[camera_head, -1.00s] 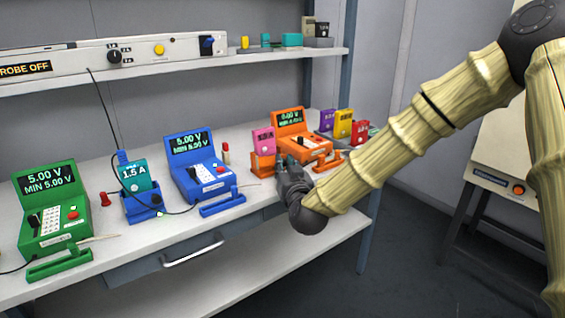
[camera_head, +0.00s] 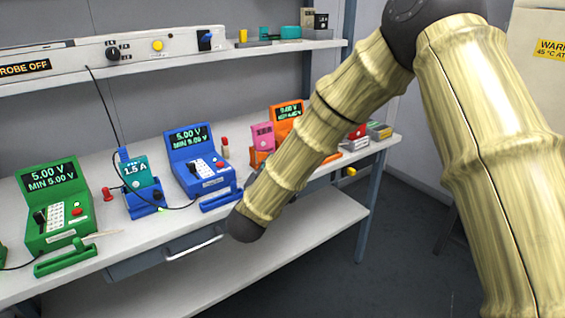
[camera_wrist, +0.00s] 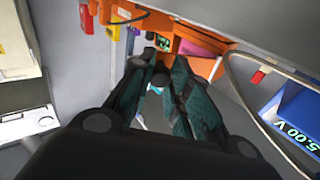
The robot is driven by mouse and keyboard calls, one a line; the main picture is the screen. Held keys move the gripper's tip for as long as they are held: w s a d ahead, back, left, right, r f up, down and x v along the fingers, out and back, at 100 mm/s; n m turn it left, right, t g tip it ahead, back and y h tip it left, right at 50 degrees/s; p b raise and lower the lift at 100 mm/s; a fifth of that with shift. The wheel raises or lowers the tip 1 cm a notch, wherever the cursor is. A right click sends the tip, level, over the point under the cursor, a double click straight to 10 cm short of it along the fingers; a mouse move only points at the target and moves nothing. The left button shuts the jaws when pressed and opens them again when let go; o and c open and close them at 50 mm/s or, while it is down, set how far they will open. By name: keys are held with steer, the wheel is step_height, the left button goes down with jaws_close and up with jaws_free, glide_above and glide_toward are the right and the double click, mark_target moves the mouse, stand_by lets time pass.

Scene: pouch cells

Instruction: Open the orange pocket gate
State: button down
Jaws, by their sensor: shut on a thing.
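The orange tester (camera_head: 286,110) stands toward the right end of the bench, its lower front hidden behind my arm in the head view. Orange parts of it show at the top of the wrist view (camera_wrist: 150,14). A short orange bar (camera_wrist: 194,48), likely part of the pocket gate, lies just beyond my fingertips, beside a pink cell (camera_wrist: 207,43). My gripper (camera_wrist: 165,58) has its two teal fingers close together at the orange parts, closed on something. The exact contact is hidden between the fingers, and the head view hides the gripper behind my arm.
A blue tester (camera_head: 203,175) and a green tester (camera_head: 55,210) stand to the left, with a teal 1.5 A cell (camera_head: 138,171) between them. A pink cell (camera_head: 262,135) stands beside the orange tester. A drawer handle (camera_head: 193,247) juts from the bench front.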

steer(key=shift+s+a+m+h, duration=0.3)
steer(key=shift+m+h, duration=0.1)
steer(key=shift+h, duration=0.4)
steer(key=shift+a+p, duration=0.1)
steer(key=shift+p, duration=0.2)
steer(key=shift+g, duration=0.3)
steer(key=c, duration=1.3)
jaws_free()
steer(key=v, duration=1.2)
steer(key=shift+f, duration=0.2)
